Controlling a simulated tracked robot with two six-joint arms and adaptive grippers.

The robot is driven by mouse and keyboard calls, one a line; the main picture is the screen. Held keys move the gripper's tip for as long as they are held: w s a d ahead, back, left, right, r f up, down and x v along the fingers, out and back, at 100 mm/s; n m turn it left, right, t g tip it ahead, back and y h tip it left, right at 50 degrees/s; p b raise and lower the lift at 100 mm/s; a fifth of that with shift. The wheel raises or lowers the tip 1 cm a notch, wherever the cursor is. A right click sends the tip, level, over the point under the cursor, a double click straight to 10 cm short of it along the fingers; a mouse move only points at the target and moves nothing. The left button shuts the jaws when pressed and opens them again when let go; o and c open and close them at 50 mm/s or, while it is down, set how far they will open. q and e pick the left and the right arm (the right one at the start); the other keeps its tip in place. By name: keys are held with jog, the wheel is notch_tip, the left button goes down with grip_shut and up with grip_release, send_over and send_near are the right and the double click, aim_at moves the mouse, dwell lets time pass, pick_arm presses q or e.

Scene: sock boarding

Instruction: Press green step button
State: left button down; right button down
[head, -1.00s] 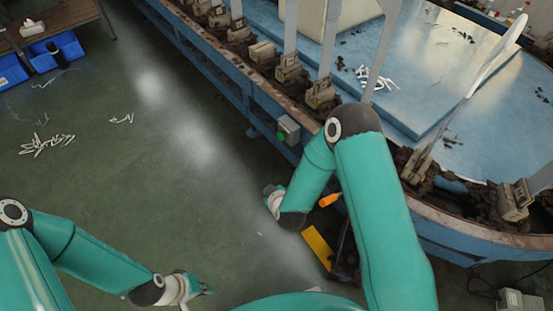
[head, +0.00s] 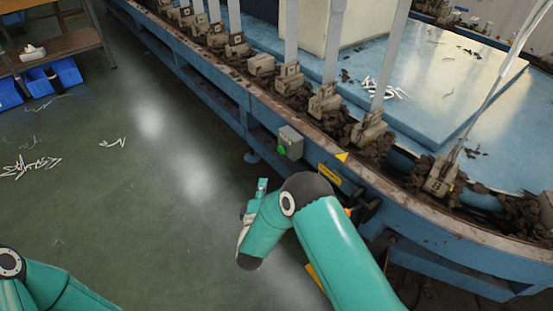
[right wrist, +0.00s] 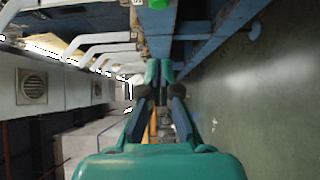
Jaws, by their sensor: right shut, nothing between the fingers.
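The green step button (head: 282,149) sits on the front of a small grey box (head: 291,138) on the side of the blue machine. My right gripper (head: 262,185) is below and a little left of the button in the head view, apart from it, its teal fingertips pointing up in the picture. The right wrist view shows the fingers together and empty (right wrist: 159,70), with the green button (right wrist: 157,4) beyond them at the top edge. My left gripper is outside the head view; only part of its arm shows at lower left.
The blue machine (head: 215,84) runs diagonally, with upright holders (head: 326,101) along its rusty rail. A yellow label (head: 330,174) is right of the button box. Blue bins (head: 68,72) stand under a bench at upper left. White socks (head: 30,167) lie on the open floor.

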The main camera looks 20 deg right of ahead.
aim_at(282, 149)
jog(key=s+d+b+x, duration=0.1)
jog(key=b+x, duration=0.3)
jog(key=x, duration=0.8)
jog(key=shift+w+d, duration=0.3)
jog(key=shift+d, duration=0.7)
jog(key=shift+f, duration=0.1)
